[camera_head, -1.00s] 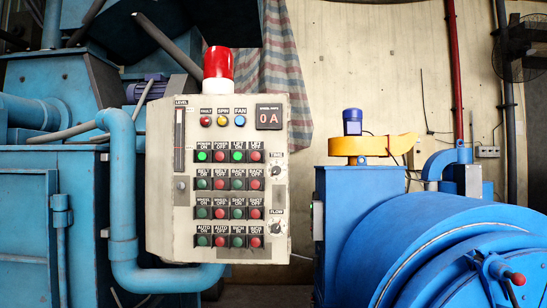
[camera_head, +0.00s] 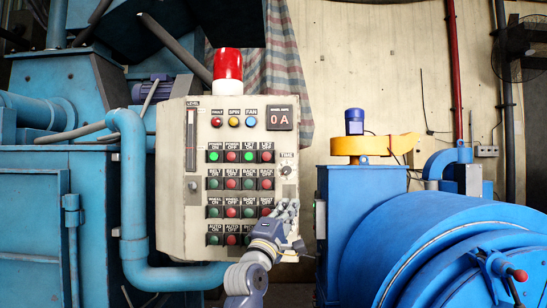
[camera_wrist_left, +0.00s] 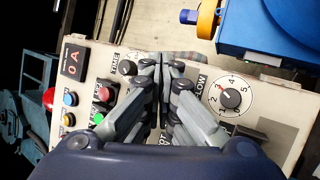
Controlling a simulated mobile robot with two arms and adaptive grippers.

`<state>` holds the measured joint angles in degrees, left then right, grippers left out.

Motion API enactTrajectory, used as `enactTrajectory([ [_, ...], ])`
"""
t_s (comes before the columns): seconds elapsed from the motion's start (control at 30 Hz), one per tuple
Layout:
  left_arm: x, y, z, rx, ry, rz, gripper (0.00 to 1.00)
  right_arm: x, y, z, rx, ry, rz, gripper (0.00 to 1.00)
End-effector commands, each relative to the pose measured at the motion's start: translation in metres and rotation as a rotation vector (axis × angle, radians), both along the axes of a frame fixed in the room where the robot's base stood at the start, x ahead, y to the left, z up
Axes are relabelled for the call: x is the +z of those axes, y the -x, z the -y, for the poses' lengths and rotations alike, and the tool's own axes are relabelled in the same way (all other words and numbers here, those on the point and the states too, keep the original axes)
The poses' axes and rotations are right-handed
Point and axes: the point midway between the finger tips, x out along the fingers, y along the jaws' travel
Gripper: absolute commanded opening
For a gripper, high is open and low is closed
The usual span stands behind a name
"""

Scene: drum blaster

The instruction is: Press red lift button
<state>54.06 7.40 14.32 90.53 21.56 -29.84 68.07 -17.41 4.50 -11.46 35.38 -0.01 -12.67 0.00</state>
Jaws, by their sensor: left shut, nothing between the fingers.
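The grey control panel (camera_head: 172,225) stands at the centre of the head view with rows of green and red buttons. The red button at the right end of its top row (camera_head: 267,156) is uncovered, right of a lit green one (camera_head: 249,156). The left wrist view shows a red button (camera_wrist_left: 104,92) above a lit green one (camera_wrist_left: 98,118), left of the fingers. My left gripper (camera_head: 288,205) is shut and empty in front of the panel's lower right, below the red top-row button. Its fingers (camera_wrist_left: 164,65) hide part of the panel. My right gripper is not in view.
The time knob (camera_head: 286,170) is just above my left gripper. The flow knob (camera_wrist_left: 230,98) shows in the wrist view. A red beacon (camera_head: 228,66) tops the panel. A blue pipe (camera_head: 133,190) runs on its left, a blue drum machine (camera_head: 420,240) stands on the right.

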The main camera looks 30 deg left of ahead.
Motion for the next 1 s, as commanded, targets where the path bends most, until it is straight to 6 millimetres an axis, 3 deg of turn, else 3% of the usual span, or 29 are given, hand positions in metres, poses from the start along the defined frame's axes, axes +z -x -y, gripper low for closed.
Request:
enactTrajectory([
  [0.03,0.023,0.011,-0.003,-0.008,0.02,0.041,0.0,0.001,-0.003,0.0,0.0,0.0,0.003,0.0],
  [0.2,0.08,0.046,-0.011,-0.043,0.088,0.155,0.0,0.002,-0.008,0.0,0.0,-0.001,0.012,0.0],
  [0.4,0.119,0.075,-0.016,-0.072,0.134,0.238,0.0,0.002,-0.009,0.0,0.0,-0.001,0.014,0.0],
  [0.6,0.127,0.083,-0.018,-0.082,0.147,0.257,0.0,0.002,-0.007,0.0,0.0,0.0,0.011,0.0],
  [1.0,0.127,0.077,-0.02,-0.081,0.144,0.255,0.0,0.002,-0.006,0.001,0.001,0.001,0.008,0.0],
])
